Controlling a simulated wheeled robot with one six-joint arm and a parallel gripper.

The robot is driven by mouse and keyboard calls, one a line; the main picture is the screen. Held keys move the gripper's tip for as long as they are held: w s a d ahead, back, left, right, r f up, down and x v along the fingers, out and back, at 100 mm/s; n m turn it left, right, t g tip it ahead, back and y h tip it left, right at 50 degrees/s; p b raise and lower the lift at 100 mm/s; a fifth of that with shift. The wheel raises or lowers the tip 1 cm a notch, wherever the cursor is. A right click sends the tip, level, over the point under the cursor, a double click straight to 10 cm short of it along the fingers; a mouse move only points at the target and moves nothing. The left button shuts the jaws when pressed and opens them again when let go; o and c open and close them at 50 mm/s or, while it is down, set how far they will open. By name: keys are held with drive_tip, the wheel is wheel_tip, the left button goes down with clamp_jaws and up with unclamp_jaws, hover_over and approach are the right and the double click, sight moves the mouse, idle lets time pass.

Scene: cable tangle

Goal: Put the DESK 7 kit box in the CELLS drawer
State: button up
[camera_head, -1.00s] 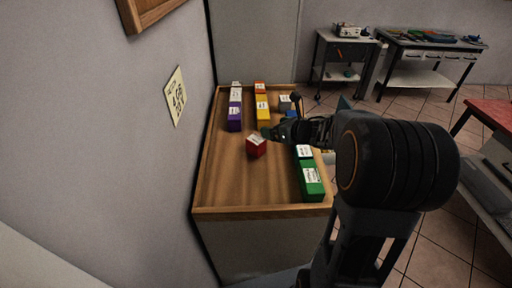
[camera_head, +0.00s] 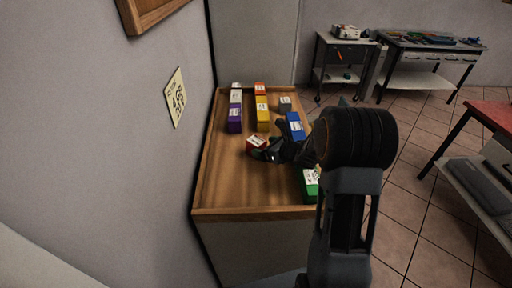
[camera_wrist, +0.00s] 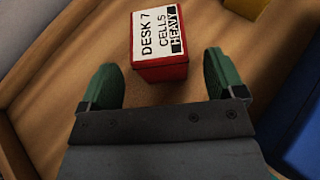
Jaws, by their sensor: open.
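The red DESK 7 kit box (camera_wrist: 160,68), with a white label reading DESK 7, CELLS, HEAVY, sits on the wooden tray top. It also shows in the head view (camera_head: 256,142), near the tray's middle. My gripper (camera_wrist: 162,80) is open, its two green fingertips on either side of the near end of the box, with gaps between. In the head view my gripper (camera_head: 264,153) is low, just right of the box. The CELLS drawer cannot be made out in these frames.
The raised-rim wooden tray top (camera_head: 223,185) also holds a purple box (camera_head: 235,122), a yellow box (camera_head: 262,118), a blue box (camera_head: 296,127), a grey box (camera_head: 285,104) and a green box (camera_head: 309,190). The tray's front left is clear. A wall stands close on the left.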

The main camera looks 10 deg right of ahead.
sight(262, 146)
drive_tip(key=shift+x, duration=1.75)
drive_tip(key=shift+c, duration=0.2)
drive_tip(key=c, duration=1)
drive_tip(key=shift+c, duration=1)
drive_tip(key=shift+r, duration=0.15)
